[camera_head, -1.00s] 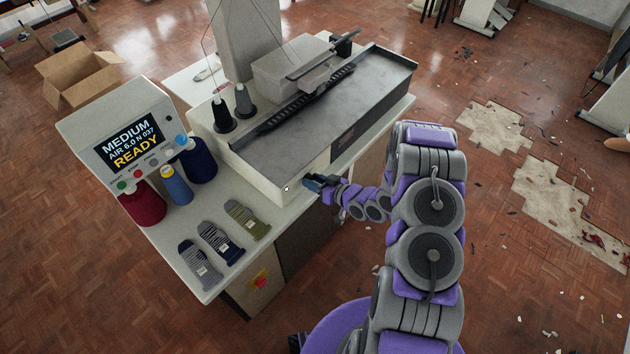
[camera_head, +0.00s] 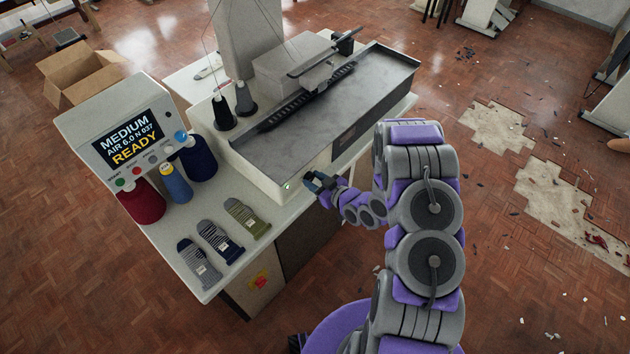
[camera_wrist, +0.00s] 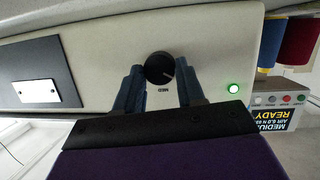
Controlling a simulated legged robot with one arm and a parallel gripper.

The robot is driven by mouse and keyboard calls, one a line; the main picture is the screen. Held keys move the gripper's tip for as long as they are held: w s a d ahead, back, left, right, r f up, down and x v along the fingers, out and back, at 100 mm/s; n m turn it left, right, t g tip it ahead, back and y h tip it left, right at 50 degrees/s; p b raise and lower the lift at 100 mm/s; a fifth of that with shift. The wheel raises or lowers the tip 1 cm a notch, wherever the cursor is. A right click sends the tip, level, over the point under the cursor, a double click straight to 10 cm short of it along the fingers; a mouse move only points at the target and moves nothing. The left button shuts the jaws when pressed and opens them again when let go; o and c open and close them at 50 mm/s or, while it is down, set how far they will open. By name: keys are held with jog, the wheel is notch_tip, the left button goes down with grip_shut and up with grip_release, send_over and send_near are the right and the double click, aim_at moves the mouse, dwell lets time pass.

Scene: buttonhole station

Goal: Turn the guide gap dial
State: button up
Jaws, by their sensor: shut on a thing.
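The guide gap dial (camera_wrist: 160,68) is a round black knob with a light pointer mark on the pale machine front in the wrist view. A label reading "MED", rotated in the picture, is beside it. My gripper (camera_wrist: 158,82) has one blue-grey finger on each side of the dial and is shut on it. In the head view my gripper (camera_head: 318,182) is at the front corner of the machine (camera_head: 262,180), where the dial is hidden. A lit green lamp (camera_wrist: 233,88) is right of the dial. The display (camera_head: 127,138) reads "MEDIUM", "AIR 6.0 N 037", "READY".
Three socks (camera_head: 218,241) lie on the table left of my gripper. Thread cones, including a blue one (camera_head: 175,184), stand below the display. A black comb-like rail (camera_head: 305,97) lies on the machine's top. A red switch (camera_head: 260,281) is on the table's side. Floor right of my arm is mostly open.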

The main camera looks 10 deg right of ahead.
jog(key=shift+f, duration=0.1)
jog(key=o, duration=1)
jog(key=shift+o, duration=0.2)
jog(key=p+v, duration=0.2)
jog(key=v, duration=1.5)
jog(key=shift+d, duration=0.2)
